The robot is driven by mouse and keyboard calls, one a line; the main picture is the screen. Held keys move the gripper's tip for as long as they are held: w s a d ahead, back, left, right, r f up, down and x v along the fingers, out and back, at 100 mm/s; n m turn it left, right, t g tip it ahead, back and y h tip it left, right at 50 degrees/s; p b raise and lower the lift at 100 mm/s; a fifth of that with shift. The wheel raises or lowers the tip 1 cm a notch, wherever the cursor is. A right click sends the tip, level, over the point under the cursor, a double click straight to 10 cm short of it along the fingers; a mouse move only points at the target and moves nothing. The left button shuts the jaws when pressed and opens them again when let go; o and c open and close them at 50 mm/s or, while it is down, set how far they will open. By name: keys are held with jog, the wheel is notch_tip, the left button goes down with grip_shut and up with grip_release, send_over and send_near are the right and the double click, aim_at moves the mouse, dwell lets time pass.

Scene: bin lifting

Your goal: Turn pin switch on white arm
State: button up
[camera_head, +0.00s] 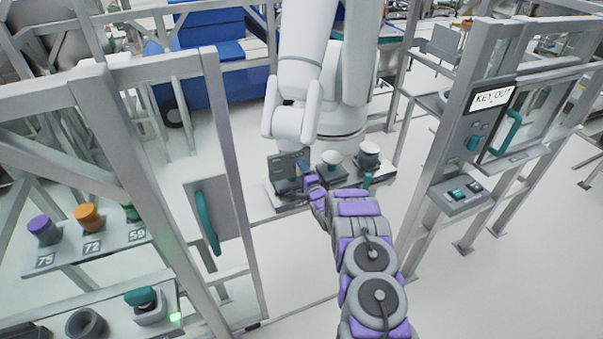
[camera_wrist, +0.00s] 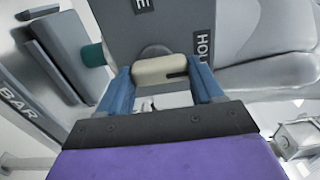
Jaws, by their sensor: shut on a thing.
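The white arm (camera_head: 325,75) stands in the middle of the head view, beyond my gripper. A dark grey switch panel (camera_head: 284,163) is at its base; its grey face (camera_wrist: 160,25) fills the upper middle of the wrist view, with partly cut-off lettering. A cream pin switch (camera_wrist: 158,70) with a dark slot sits on that face. My gripper (camera_wrist: 163,78) has its blue fingers on both sides of the switch and is shut on it. In the head view my gripper (camera_head: 310,184) reaches the panel, and its fingers hide the switch.
An open gate with a teal handle (camera_head: 207,222) stands left, and a frame with a "KEY OUT" box (camera_head: 492,98) right. Numbered knobs (camera_head: 88,216) are on the left shelf. Small pedestals (camera_head: 332,160) stand right of the panel. Floor right of my arm is clear.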

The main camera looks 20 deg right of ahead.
jog(key=shift+s+d+f, duration=0.1)
jog(key=shift+f, duration=0.15)
jog(key=o, duration=1.1)
jog(key=shift+d+r, duration=0.1)
jog(key=shift+d, duration=0.05)
jog(key=shift+c, duration=0.2)
jog(key=s, duration=1.7)
jog(key=shift+p, duration=0.4)
